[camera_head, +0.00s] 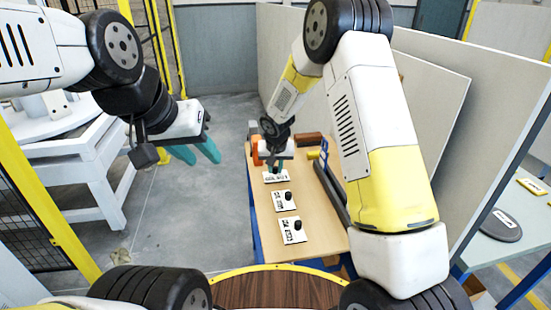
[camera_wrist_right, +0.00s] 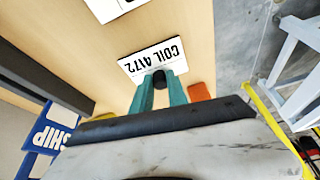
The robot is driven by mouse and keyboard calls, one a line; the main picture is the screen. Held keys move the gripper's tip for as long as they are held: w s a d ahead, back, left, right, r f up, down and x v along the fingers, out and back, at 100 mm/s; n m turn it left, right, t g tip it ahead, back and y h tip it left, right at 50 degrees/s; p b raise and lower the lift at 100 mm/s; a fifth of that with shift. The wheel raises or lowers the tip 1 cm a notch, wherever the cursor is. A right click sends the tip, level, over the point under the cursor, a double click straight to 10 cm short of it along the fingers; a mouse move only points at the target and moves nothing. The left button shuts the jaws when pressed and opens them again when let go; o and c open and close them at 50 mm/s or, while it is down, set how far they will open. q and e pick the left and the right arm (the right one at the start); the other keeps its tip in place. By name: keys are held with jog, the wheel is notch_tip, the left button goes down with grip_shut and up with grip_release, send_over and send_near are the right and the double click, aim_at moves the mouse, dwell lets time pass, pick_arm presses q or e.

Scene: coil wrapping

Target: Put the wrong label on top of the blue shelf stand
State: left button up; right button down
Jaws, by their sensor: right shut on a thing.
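My right gripper (camera_head: 275,167) is shut on the black knob of a white label (camera_head: 276,177) at the far part of the wooden table. In the right wrist view, the teal fingers (camera_wrist_right: 160,92) close on this knob, and the label (camera_wrist_right: 150,58) reads "COIL A172". I cannot tell whether it touches the table. Two more white labels with black knobs, a middle one (camera_head: 284,200) and a near one (camera_head: 291,230), lie on the table. My left gripper (camera_head: 195,152) is open and empty, left of the table. A blue stand with a "SHIP" sign (camera_wrist_right: 54,133) shows in the right wrist view.
The wooden table (camera_head: 262,215) has bare room around the labels. A dark bar (camera_head: 331,192) runs along its right side. An orange object (camera_head: 256,152) and a brown block (camera_head: 307,139) are at its far end. A pale panel (camera_head: 435,105) stands to the right.

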jog(key=c, duration=1.3)
grip_release()
jog(key=v, duration=1.2)
jog(key=s+d+r, duration=1)
jog(key=s+r, duration=0.1)
jog(key=r, duration=0.1)
jog(key=s+d+r+t+y, duration=0.1)
jog(key=s+d+r, duration=0.1)
jog(key=s, duration=0.7)
jog(key=s+d+r, duration=0.2)
jog(key=s, duration=0.7)
jog(key=shift+d+t+y, duration=0.25)
jog(key=shift+t+y, duration=0.15)
